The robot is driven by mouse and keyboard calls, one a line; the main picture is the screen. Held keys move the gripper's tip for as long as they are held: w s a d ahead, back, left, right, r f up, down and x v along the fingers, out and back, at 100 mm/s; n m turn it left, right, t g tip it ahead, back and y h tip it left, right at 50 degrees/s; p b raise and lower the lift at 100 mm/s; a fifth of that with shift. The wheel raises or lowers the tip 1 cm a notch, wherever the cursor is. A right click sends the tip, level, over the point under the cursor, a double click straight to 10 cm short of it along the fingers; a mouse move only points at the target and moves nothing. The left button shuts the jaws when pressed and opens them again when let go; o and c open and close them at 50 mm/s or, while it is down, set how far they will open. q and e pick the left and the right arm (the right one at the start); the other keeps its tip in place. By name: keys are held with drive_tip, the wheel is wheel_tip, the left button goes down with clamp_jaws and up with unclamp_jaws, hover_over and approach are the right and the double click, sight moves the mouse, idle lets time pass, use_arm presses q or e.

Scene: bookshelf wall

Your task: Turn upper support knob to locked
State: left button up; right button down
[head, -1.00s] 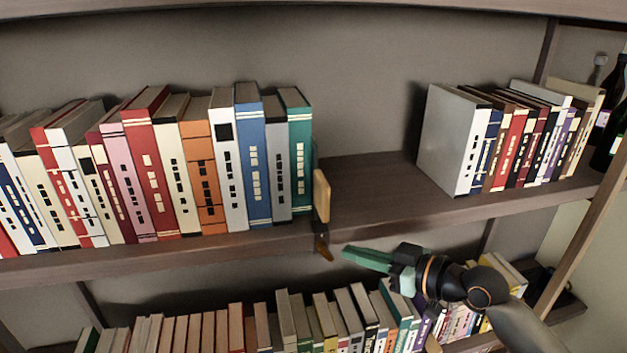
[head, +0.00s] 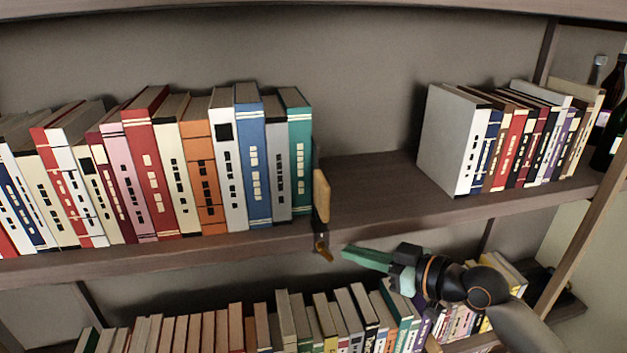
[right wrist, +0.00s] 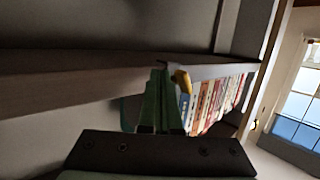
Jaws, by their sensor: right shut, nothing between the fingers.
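The upper support is a tan wooden plate (head: 321,196) standing upright at the end of the left book row on the upper shelf. A small brown-orange knob (head: 323,251) sits just below it, under the shelf's front edge, tilted. My right gripper (head: 346,251) has green fingers, shut and empty, just right of the knob with a small gap in the head view. In the right wrist view, the shut fingers (right wrist: 160,100) point forward, close beside a yellow-orange piece (right wrist: 182,80); I cannot tell if this is the knob or the plate. My left gripper is out of view.
The upper shelf (head: 375,185) is bare between the left books and a grey-sided book group (head: 450,140) at right. Its front edge lies just above my right fingers. Lower-shelf books (head: 290,320) stand below. An upright post (head: 575,255) is at right.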

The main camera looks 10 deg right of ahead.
drive_tip(key=shift+a+p, duration=0.9)
drive_tip(key=shift+a, duration=0.3)
idle(0.6)
drive_tip(key=d+b, duration=0.3)
drive_tip(key=d, duration=0.1)
idle(0.3)
